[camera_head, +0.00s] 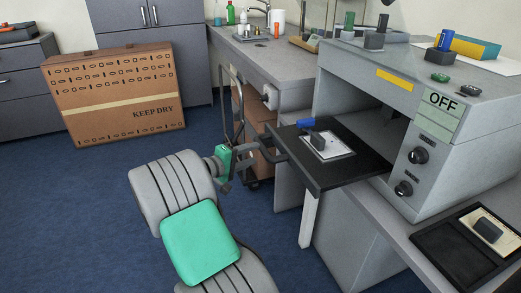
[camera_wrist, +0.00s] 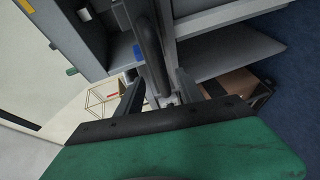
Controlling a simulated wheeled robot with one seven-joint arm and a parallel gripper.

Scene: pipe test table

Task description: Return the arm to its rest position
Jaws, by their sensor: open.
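My arm reaches up from the bottom of the head view, grey with a green panel. My gripper (camera_head: 254,158) is open at the left edge of the machine's lowered black door (camera_head: 345,172), close to its dark handle (camera_head: 272,147). In the wrist view my gripper (camera_wrist: 160,88) shows two spread fingers, with the dark handle bar (camera_wrist: 151,45) running up between them. I cannot tell whether the fingers touch the bar. A white plate (camera_head: 340,151) with a dark block and a blue part (camera_head: 306,124) lies on the door.
The grey machine (camera_head: 340,75) with an "OFF" label stands right of my gripper. A trolley (camera_head: 233,100) and a counter (camera_head: 265,62) stand behind. A cardboard box (camera_head: 115,95) stands at the back left. Blue floor (camera_head: 60,220) is clear to the left.

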